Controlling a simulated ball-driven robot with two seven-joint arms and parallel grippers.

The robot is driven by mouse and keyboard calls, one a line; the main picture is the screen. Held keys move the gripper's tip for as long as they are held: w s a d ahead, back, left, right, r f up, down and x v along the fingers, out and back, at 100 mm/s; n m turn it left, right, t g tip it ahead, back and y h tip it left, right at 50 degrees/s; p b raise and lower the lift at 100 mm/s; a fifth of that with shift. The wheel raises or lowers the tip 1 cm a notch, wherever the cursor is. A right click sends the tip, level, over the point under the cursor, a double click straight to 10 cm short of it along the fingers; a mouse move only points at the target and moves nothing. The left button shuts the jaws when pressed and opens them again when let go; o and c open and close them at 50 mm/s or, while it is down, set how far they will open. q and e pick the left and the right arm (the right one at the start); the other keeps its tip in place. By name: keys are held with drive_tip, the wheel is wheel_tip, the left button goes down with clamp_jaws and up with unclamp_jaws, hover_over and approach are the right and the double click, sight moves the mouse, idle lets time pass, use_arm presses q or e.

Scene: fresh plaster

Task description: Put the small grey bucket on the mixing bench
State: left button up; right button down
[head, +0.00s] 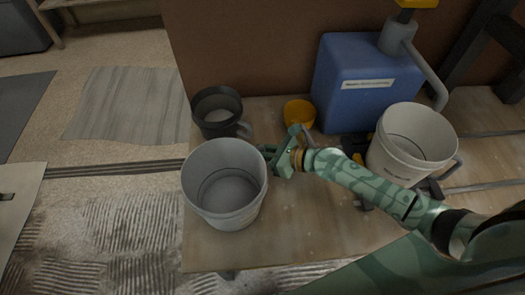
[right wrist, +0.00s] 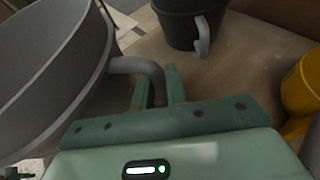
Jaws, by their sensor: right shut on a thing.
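The small grey bucket (head: 235,212) is upright and looks empty, over the left end of a wooden bench (head: 300,235). I cannot tell whether its base touches the bench top. My right gripper (head: 272,158) is shut on the bucket's side handle, on the bucket's right side. In the right wrist view, the grey bucket (right wrist: 45,75) fills the left side, and its curved handle runs between the fingers of my right gripper (right wrist: 158,88). My left gripper is not in view.
A black bucket (head: 215,128) stands close behind the grey one. A yellow cup (head: 299,112), a blue container with a pump (head: 362,90) and a whitish bucket (head: 412,145) stand farther right. The bench's front middle is clear. Floor lies to the left.

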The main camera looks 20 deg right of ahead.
drive_tip(key=shift+f, duration=0.1)
drive_tip(key=c, duration=1.4)
unclamp_jaws()
drive_tip(key=p+v, duration=0.1)
drive_tip(key=v, duration=1.1)
